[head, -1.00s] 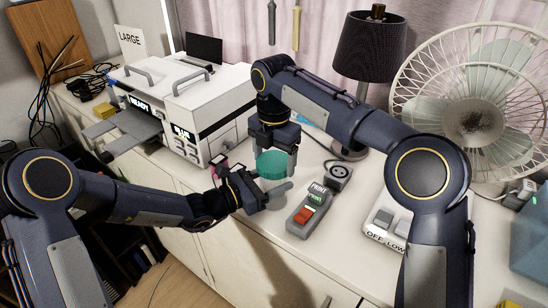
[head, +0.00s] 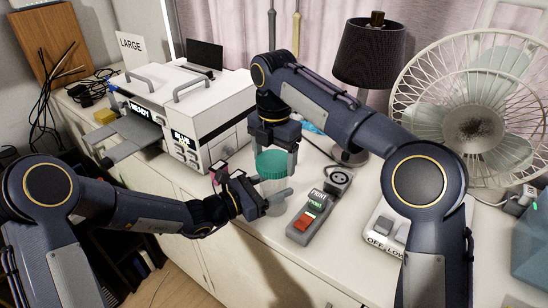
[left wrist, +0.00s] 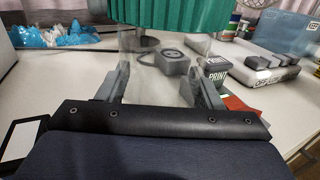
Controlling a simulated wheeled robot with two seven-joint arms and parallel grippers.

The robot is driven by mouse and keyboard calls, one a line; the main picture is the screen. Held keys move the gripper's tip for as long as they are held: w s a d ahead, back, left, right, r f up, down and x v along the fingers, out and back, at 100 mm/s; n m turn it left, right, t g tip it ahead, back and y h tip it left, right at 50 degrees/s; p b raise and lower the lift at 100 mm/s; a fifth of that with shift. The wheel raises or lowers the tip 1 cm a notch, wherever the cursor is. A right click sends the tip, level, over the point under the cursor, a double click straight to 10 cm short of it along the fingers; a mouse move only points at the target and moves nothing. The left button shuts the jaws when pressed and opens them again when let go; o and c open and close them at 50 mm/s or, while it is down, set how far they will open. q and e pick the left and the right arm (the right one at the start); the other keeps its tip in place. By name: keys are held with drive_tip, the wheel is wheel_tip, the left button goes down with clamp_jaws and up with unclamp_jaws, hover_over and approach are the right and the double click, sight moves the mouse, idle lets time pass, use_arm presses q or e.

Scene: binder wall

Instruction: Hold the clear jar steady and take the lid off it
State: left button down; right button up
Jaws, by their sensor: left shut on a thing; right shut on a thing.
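The clear jar (head: 272,187) stands upright on the white counter, with a ribbed teal lid (head: 272,164) at its top. My left gripper (head: 278,197) is shut around the jar's body, low down. The left wrist view shows the see-through jar wall (left wrist: 160,70) between its fingers and the lid (left wrist: 170,14) above. My right gripper (head: 274,156) comes from above and is shut on the lid. I cannot tell whether the lid is still seated on the rim or slightly above it.
A grey handheld device (head: 309,213) with a red button lies just right of the jar. A white printer (head: 205,115) stands at left, a dark lamp (head: 370,50) and fan (head: 470,120) behind right. A switch box (head: 384,222) sits at right.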

sight(274, 160)
drive_tip(key=shift+r, duration=0.1)
drive_tip(key=shift+r, duration=1.9)
use_arm(q)
drive_tip(key=shift+c, duration=1.6)
unclamp_jaws()
